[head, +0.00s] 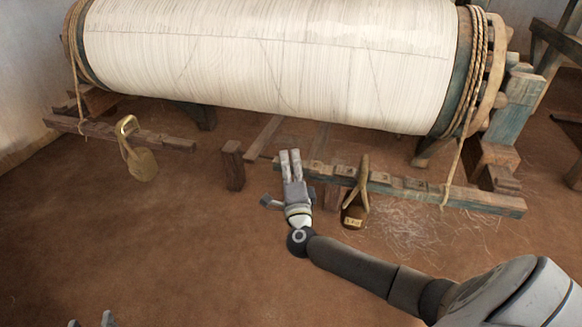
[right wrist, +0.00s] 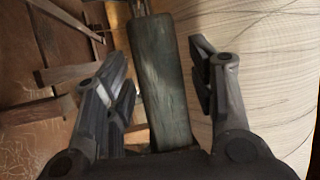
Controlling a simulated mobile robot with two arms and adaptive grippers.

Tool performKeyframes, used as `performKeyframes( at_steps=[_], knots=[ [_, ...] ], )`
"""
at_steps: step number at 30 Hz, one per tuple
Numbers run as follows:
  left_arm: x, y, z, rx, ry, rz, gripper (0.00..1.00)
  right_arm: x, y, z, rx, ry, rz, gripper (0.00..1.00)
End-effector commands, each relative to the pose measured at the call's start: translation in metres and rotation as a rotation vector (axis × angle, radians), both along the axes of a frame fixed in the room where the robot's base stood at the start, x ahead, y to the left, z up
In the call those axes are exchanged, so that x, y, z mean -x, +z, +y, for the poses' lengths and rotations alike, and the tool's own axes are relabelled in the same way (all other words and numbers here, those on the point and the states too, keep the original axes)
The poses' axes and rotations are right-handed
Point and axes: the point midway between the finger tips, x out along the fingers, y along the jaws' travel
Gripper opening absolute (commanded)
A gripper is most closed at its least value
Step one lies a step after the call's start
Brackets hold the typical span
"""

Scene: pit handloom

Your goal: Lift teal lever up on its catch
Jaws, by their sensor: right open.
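The teal lever (head: 450,195) is a long worn wooden bar with a row of notches or blocks along its upper side. It runs from behind my right gripper to the right, below the white warp roll. My right gripper (head: 290,155) is open at the lever's left end. In the right wrist view, the teal lever (right wrist: 160,80) lies between the two open fingers, with visible gaps on both sides. Tips of my left gripper (head: 91,320) show apart at the bottom left edge, far from the lever. I cannot tell which part is the catch.
A short wooden post (head: 232,165) stands just left of the lever's end. A dark weight with a label (head: 352,216) hangs from the lever by a loop. The white warp roll (head: 270,55) is behind. The front floor is clear.

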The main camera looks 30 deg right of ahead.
Motion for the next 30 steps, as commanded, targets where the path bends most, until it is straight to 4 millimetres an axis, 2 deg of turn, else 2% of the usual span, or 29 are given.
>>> performKeyframes(
  at_steps=[6,7,18,26,30],
  knots=[
    [0.0,0.0,0.0,0.0,0.0,-0.002,0.4,0.0,0.0,0.0,0.001,0.0,0.0,0.52],
    [0.0,0.0,0.0,0.0,0.0,-0.002,0.4,0.0,0.0,0.0,0.001,0.0,0.0,0.49],
    [0.0,0.0,0.0,0.0,0.0,-0.001,0.4,0.0,0.0,0.0,0.001,0.0,0.0,0.01],
    [0.0,0.0,0.0,-0.002,0.0,0.008,0.4,0.0,0.002,0.0,-0.002,-0.001,-0.001,0.0],
    [0.012,-0.018,0.006,-0.027,0.007,0.117,0.4,0.0,0.011,0.0,-0.01,-0.001,-0.012,0.0]
  ],
)
